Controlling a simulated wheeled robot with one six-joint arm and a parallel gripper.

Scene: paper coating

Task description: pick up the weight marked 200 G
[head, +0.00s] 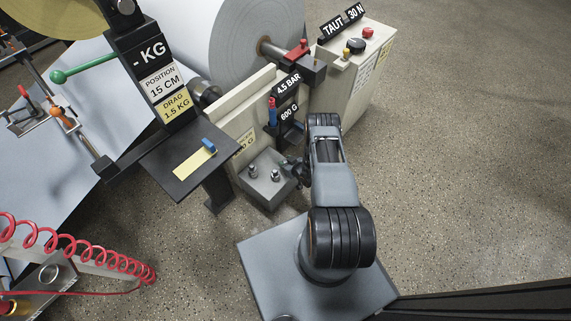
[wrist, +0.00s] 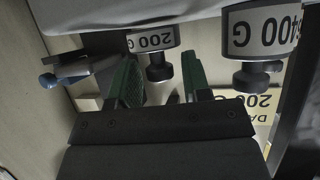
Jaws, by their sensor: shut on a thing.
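The weight marked 200 G (wrist: 153,41) shows upside down in the wrist view, a grey cylinder with a white label and a dark knob. My gripper (wrist: 156,70) has its two green-padded fingers on either side of it, shut on it. Whether the weight touches the grey surface (wrist: 100,13) behind it, I cannot tell. A larger weight marked 400 G (wrist: 262,33) stands to the right in that view, apart from the fingers. In the head view my gripper (head: 298,172) is at the grey stand (head: 262,192), partly hidden by my arm.
A dark shelf with a blue-handled item (head: 207,145) is left. Open floor lies right.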

